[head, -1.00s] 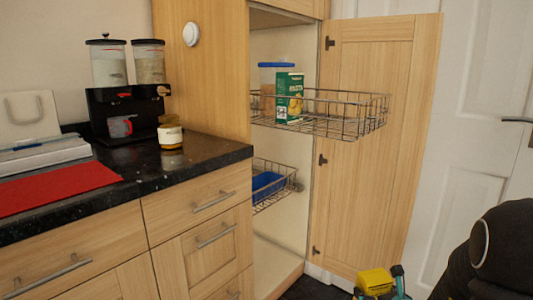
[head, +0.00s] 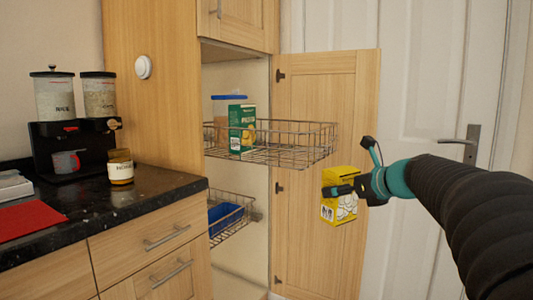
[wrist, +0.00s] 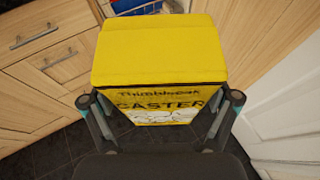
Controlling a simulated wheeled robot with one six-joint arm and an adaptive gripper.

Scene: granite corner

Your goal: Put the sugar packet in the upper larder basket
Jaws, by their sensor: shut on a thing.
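The yellow sugar packet (head: 340,209) is held upright by my gripper (head: 354,189), in front of the open larder door and below and right of the upper basket. In the wrist view the packet (wrist: 160,55) fills the middle, with "CASTER" printed on its side, and my gripper (wrist: 161,108) has a finger on either side of it. The upper larder basket (head: 290,148) is a pulled-out wire basket. A green box (head: 241,128) and a blue-lidded container (head: 220,110) stand at its left; its right part is empty.
A lower wire basket (head: 231,222) holds a blue tub (head: 225,216). The open larder door (head: 325,110) stands behind the packet. A black worktop (head: 150,192) at left carries a jar (head: 121,168) and a dispenser stand (head: 75,145).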

